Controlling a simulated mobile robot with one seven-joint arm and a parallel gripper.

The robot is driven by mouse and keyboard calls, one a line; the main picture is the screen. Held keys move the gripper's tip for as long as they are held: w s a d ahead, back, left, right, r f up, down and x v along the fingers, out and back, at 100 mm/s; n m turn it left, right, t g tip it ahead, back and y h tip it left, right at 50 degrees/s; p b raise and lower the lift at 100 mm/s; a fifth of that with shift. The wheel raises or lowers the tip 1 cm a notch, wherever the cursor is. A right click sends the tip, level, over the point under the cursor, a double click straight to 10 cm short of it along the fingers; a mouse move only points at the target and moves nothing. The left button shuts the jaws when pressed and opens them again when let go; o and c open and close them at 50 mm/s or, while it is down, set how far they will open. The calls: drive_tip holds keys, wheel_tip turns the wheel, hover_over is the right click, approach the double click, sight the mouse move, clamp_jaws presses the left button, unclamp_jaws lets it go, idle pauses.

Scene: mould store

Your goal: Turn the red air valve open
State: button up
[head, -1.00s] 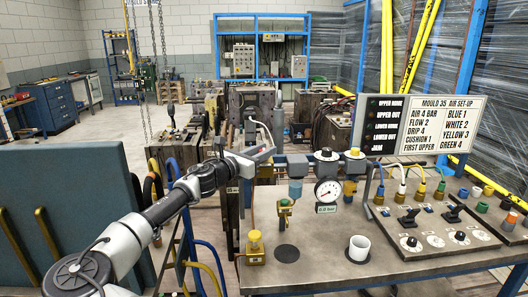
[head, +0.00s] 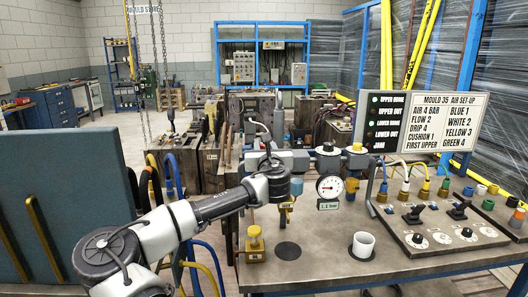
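My arm reaches from the lower left to the left end of the grey air manifold (head: 300,161) above the bench. My gripper (head: 268,157) is at that end, and my wrist hides most of its fingers. I cannot make out the red air valve; the gripper and wrist cover the spot at the manifold's left end. I cannot tell whether the fingers are touching or closed on anything. The round pressure gauge (head: 329,187) hangs under the manifold with a small readout (head: 328,205) that seems to show 1.1 bar.
The lamp panel (head: 387,122) has green lights at upper home and lower home. A set-up sign (head: 447,122) stands beside it. Hose fittings and a switch panel (head: 440,233) lie right.

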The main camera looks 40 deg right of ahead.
drive_tip(key=n+t+y+b, duration=0.1)
drive_tip(key=n+y, duration=0.1)
drive_tip(key=y, duration=0.1)
drive_tip(key=n+t+y+b, duration=0.1)
drive_tip(key=n+y, duration=0.1)
drive_tip(key=y, duration=0.1)
drive_tip(key=shift+s+d+n, duration=0.1)
drive_tip(key=shift+d+n, duration=0.1)
drive_tip(key=shift+n, duration=0.1)
drive_tip(key=shift+a+n+y+b, duration=0.1)
drive_tip(key=shift+n+y+b, duration=0.5)
drive_tip(key=shift+n+y, duration=0.8)
drive_tip(key=shift+a+n+y+b, duration=0.1)
drive_tip(key=shift+n+y+b, duration=0.55)
drive_tip(key=shift+y, duration=1.65)
drive_tip(key=o, duration=1.1)
drive_tip(key=shift+c, duration=0.2)
drive_tip(key=b+v, duration=0.1)
drive_tip(key=v, duration=1.6)
drive_tip(key=shift+d+r, duration=0.15)
